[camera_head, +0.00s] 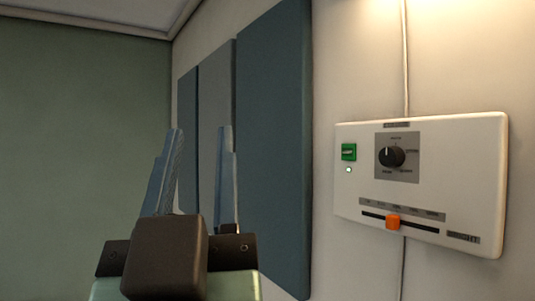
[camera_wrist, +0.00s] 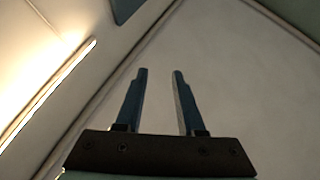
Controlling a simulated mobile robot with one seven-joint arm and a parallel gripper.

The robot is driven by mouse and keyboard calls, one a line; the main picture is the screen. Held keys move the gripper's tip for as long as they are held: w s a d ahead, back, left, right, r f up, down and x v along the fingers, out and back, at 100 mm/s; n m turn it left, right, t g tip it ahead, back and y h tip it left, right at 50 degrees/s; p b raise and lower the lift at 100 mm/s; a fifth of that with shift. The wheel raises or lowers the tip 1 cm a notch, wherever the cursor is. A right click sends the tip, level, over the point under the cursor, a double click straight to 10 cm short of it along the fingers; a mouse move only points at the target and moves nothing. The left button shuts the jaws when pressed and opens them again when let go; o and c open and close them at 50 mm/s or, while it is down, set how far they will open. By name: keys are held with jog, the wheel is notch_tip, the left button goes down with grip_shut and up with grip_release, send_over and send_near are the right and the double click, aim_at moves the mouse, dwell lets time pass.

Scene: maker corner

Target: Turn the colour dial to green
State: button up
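The colour dial (camera_head: 392,156) is a black round knob on a grey square plate, on a white control panel (camera_head: 350,198) fixed to the wall at the right of the head view. Its white pointer line points roughly upward. Small labels surround it, too small to read. My gripper (camera_head: 200,135) is left of the panel, pointing up, well apart from the dial. Its two blue fingers are spread with nothing between them. The wrist view shows the same open fingers (camera_wrist: 160,72) against bare ceiling or wall; the dial is not in that view.
The panel also carries a green switch (camera_head: 348,152), a small lit indicator (camera_head: 348,170) and an orange slider (camera_head: 392,222) in a slot. Blue-grey wall panels (camera_head: 272,150) stand behind my gripper. A cable (camera_head: 405,60) runs up from the panel. A bright light strip (camera_wrist: 48,92) shows in the wrist view.

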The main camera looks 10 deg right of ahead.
jog(key=o, duration=0.5)
jog(key=w+d+g+h+p, duration=0.1)
jog(key=w+d+g+h, duration=0.1)
jog(key=w+d+h, duration=0.1)
jog(key=w+d+g+h, duration=0.3)
jog(key=w+d+g+h+p, duration=0.1)
jog(key=w+d+g+h, duration=0.1)
jog(key=w, duration=0.2)
jog(key=shift+d+f+m+g+h+p, duration=0.3)
jog(key=shift+d+m+g+h, duration=0.1)
jog(key=g+h+p, duration=0.2)
jog(key=g+h, duration=0.3)
jog(key=g, duration=0.6)
send_near(386, 156)
jog(key=shift+m, duration=0.3)
jog(key=p+x, duration=0.7)
jog(key=x, duration=0.1)
jog(key=shift+d+r, duration=0.1)
jog(key=shift+d, duration=0.1)
jog(key=shift+w+d, duration=0.2)
jog(key=shift+d, duration=0.2)
grip_shut()
